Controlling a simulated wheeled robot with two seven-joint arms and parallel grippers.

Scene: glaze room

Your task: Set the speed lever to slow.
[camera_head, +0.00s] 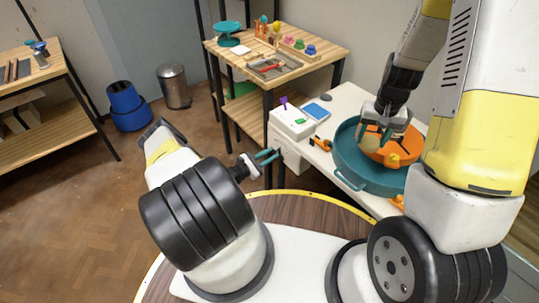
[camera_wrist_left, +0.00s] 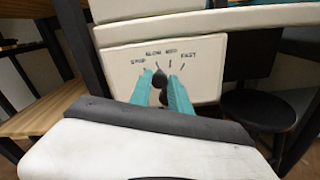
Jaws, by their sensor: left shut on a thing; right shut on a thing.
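In the left wrist view, a white panel (camera_wrist_left: 120,65) carries the marks STOP, SLOW, MED and FAST. A black lever knob (camera_wrist_left: 160,83) stands between the teal fingers of my left gripper (camera_wrist_left: 160,86), which is shut on it below the SLOW and MED marks. The fingers partly hide the lever, so I cannot tell its exact setting. In the head view, my left gripper (camera_head: 266,156) is at the side of the white box (camera_head: 290,153). My right gripper (camera_head: 384,121) is shut on an orange piece (camera_head: 390,153) in the teal basin (camera_head: 350,168); its fingertips are partly hidden.
A wooden table (camera_head: 325,52) with small coloured items stands behind. A black stool (camera_wrist_left: 258,110) shows right of the panel. Open floor lies left of my left arm.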

